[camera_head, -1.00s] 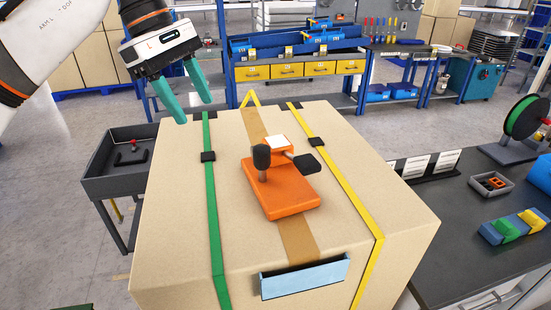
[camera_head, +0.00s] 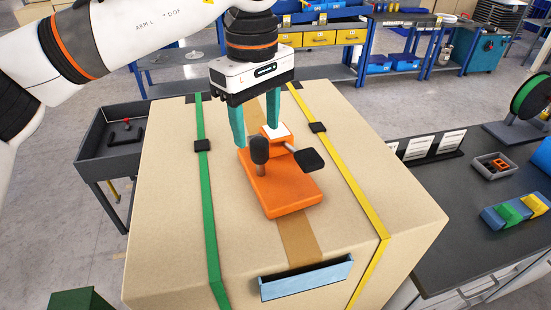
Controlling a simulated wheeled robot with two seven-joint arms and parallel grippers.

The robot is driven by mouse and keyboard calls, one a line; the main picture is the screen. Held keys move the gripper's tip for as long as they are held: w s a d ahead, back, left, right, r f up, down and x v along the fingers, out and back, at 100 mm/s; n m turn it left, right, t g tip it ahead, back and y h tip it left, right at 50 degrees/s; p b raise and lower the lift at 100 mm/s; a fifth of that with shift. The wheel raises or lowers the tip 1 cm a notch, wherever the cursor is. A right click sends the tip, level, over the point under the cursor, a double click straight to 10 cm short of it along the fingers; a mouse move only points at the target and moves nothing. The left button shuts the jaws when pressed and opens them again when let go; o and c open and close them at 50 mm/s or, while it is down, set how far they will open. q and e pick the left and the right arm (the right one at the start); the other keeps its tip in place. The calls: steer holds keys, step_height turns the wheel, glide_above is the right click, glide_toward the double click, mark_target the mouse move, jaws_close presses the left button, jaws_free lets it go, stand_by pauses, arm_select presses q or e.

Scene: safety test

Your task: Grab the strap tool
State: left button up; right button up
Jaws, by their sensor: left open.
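The orange strap tool (camera_head: 289,198) lies on top of the large cardboard box (camera_head: 165,200), between a green strap (camera_head: 207,185) and a yellow strap (camera_head: 340,172). It has two black-knobbed levers and a white patch at its far end. My left gripper (camera_head: 255,132) points down at the far end of the tool, its teal fingers apart. One finger shows to the left of the tool's far end, the other behind or above it; I cannot tell whether they touch it. Nothing is held. My right gripper is not in view.
A light blue label holder (camera_head: 306,279) is on the box's near face. A dark tray cart (camera_head: 112,150) stands at the left. A dark workbench (camera_head: 440,235) at the right holds a grey bin (camera_head: 493,166), coloured blocks and a green spool.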

mark_target(260, 140)
arm_select(q)
step_height(260, 140, down, 4)
steer(key=shift+d+r+p, duration=0.15)
steer(key=shift+r+p, duration=0.1)
steer(key=shift+p, duration=0.6)
steer(key=shift+f, duration=0.45)
steer(key=shift+w, duration=0.1)
jaws_close()
steer(key=shift+r, duration=0.1)
